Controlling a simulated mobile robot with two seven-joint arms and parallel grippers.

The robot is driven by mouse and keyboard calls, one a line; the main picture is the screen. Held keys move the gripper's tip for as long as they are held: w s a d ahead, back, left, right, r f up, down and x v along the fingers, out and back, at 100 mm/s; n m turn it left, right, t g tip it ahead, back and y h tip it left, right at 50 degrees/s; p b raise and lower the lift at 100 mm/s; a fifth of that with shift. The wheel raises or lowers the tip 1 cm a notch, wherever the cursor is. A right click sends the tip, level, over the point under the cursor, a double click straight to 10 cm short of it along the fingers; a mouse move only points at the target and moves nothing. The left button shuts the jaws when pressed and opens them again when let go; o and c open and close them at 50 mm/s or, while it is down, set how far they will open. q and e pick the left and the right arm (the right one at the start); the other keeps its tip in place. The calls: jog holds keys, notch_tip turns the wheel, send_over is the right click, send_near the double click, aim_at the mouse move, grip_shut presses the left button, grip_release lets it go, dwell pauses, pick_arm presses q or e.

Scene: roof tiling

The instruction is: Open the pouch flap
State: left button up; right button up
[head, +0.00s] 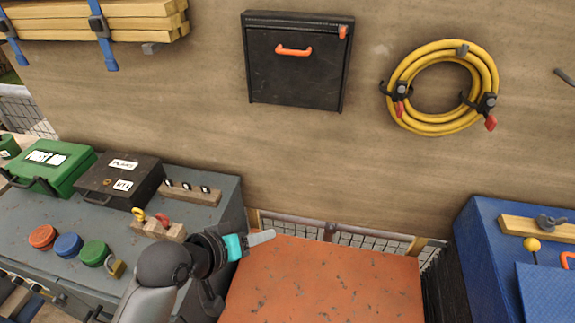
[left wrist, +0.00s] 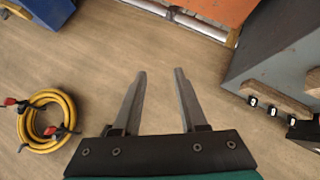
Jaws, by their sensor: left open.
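The black pouch (head: 298,85) hangs on the wooden wall at the top middle of the head view. Its flap lies flat and closed over the front, with an orange handle (head: 294,50) on it and a small red tab (head: 342,32) at its upper right. My left gripper (head: 262,237) is well below the pouch, in front of the wall and over the far edge of the orange panel, touching nothing that I can see. The left wrist view shows its two fingers (left wrist: 160,72) apart and empty. The pouch is not visible there. My right gripper is not in view.
A yellow hose coil (head: 443,88) hangs right of the pouch. The grey bench (head: 60,230) at left holds cases, coloured discs and wooden blocks. The orange panel (head: 325,285) lies below, a blue box (head: 485,245) at right. The wall below the pouch is bare.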

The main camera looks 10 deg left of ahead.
pick_arm(q)
jog(key=w+r+n+t+h, duration=0.2)
jog(key=w+r+n+t, duration=0.3)
jog(key=r, duration=0.7)
jog(key=n+t+h, duration=0.2)
jog(key=n+t, duration=0.2)
send_near(291, 54)
jog(key=p+x, duration=0.2)
jog(key=x, duration=0.7)
grip_shut()
